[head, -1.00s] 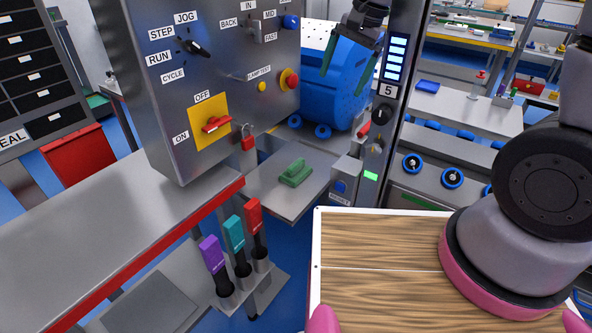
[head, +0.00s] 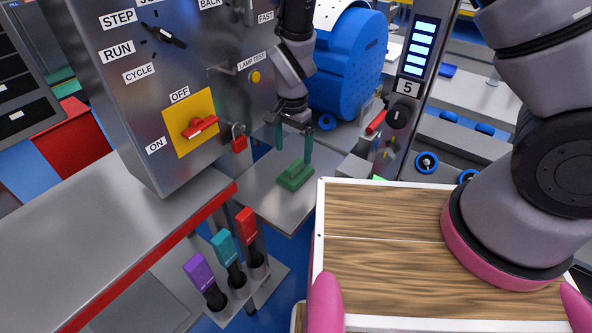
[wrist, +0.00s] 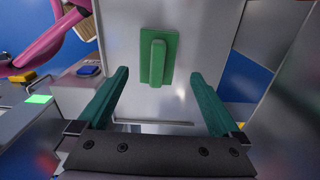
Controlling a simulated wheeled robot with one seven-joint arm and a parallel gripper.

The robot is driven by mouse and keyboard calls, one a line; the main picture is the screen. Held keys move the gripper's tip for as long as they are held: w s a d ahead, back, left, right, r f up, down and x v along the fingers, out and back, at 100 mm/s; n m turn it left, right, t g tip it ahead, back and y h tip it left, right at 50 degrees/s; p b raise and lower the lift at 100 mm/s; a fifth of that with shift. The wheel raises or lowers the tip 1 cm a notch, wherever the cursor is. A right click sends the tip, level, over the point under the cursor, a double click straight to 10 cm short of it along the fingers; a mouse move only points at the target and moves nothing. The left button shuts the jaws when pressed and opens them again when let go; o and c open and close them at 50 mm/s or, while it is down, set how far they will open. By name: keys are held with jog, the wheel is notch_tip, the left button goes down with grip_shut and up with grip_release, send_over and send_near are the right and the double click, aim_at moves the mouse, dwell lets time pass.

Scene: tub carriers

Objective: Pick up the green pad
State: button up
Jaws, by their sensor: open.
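The green pad (head: 295,175) lies flat on a grey metal shelf (head: 262,195), a flat plate with a raised bar along its top. It also shows in the wrist view (wrist: 158,58), ahead of the fingers and between their lines. My gripper (head: 293,142) hangs above the pad in the head view, its green fingers pointing down and spread apart. In the wrist view my gripper (wrist: 155,92) is open and empty, with a gap between the fingertips and the pad. The whole top of the pad is visible there.
A grey control panel with a yellow switch plate (head: 190,122) and red padlock (head: 239,140) stands left of the shelf. A blue drum (head: 348,65) is behind. A post with a lit display (head: 421,47) stands right. Purple, teal and red handles (head: 247,222) rise in front.

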aim_at(296, 164)
jog(key=f, duration=0.6)
jog(key=shift+w+d, duration=0.15)
jog(key=shift+d, duration=0.2)
jog(key=shift+f, duration=0.6)
jog(key=c, duration=1.2)
